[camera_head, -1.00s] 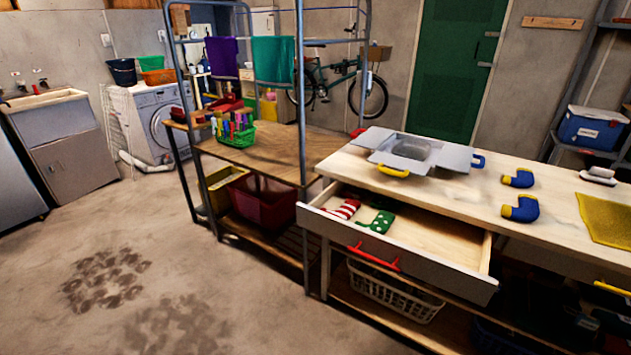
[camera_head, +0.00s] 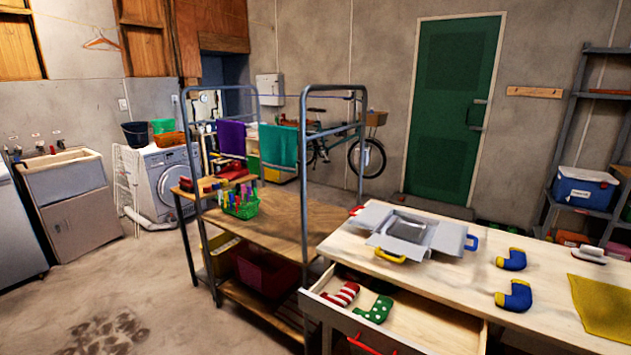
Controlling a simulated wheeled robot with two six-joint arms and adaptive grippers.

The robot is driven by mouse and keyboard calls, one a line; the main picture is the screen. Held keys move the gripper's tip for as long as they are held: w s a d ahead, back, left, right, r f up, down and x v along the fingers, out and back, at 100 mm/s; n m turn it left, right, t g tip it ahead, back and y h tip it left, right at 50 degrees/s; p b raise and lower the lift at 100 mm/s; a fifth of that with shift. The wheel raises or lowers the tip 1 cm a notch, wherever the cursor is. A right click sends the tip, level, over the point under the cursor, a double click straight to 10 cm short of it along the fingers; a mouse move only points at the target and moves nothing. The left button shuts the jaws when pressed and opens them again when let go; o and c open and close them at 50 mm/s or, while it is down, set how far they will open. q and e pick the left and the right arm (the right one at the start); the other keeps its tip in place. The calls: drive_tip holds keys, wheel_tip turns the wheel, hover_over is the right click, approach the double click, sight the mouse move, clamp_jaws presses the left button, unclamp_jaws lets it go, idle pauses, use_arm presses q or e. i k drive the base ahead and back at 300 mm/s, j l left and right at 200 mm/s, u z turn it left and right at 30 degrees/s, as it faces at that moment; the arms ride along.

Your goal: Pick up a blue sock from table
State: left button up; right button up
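Two blue socks with yellow ends lie on the pale wooden table (camera_head: 465,285). One blue sock (camera_head: 512,260) lies farther back, and the other blue sock (camera_head: 515,297) lies nearer, just in front of it. They lie apart from each other on bare tabletop. Neither of my grippers shows in the head view.
A grey open-flapped box (camera_head: 405,231) stands left of the socks. A yellow cloth (camera_head: 602,305) and a brush (camera_head: 588,255) lie to the right. The open drawer (camera_head: 410,322) juts out at the front, holding a red-striped sock (camera_head: 341,294) and a green sock (camera_head: 375,310).

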sight(518, 262)
drive_tip(key=z, duration=1.3)
drive_tip(key=i+l+u, duration=0.1)
drive_tip(key=i+u, duration=0.3)
drive_tip(key=i, duration=0.4)
